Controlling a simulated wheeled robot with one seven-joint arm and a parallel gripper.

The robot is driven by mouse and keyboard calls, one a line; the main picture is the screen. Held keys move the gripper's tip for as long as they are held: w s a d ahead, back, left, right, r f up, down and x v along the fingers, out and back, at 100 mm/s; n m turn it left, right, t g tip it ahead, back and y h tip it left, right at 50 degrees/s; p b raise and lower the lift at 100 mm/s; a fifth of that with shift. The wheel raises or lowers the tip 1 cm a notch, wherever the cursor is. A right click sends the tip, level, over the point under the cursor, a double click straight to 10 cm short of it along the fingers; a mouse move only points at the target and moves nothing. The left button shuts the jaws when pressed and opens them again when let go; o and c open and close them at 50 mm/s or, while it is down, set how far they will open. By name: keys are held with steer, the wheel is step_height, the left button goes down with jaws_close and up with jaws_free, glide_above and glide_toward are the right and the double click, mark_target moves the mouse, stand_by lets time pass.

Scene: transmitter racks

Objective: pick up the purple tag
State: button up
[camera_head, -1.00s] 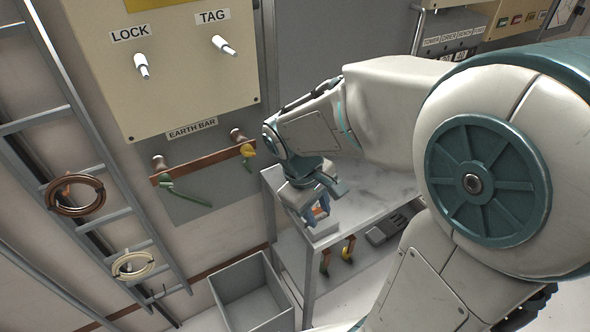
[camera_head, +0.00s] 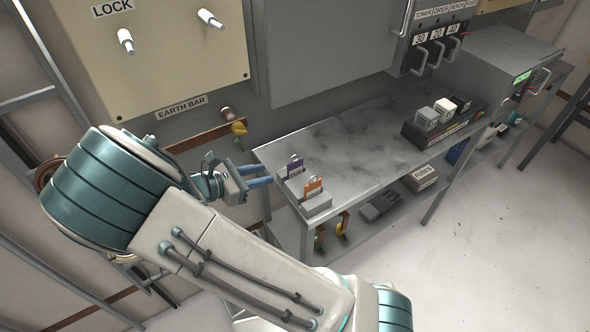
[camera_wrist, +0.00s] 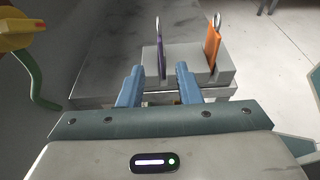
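The purple tag (camera_head: 295,168) stands upright in a small grey holder (camera_head: 319,204) at the left end of the grey bench, with a metal ring on top. In the wrist view the purple tag (camera_wrist: 161,58) shows edge-on, ahead of and between my two blue fingertips. My gripper (camera_head: 262,176) is left of the holder, pointing toward it. In the wrist view my gripper (camera_wrist: 158,72) is open, with a gap between its fingers. I cannot tell whether the fingertips reach the tag.
An orange tag (camera_head: 313,187) stands in the same holder, to the right in the wrist view. The grey bench (camera_head: 350,150) is clear behind the holder. An earth bar (camera_head: 205,137) with a yellow clamp (camera_head: 239,128) is on the wall nearby. A black block rack (camera_head: 440,130) stands farther right.

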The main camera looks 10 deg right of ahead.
mark_target(301, 165)
steer(key=x, duration=0.6)
steer(key=p+x, duration=0.1)
steer(key=x, duration=0.6)
steer(key=shift+r, duration=0.25)
jaws_close()
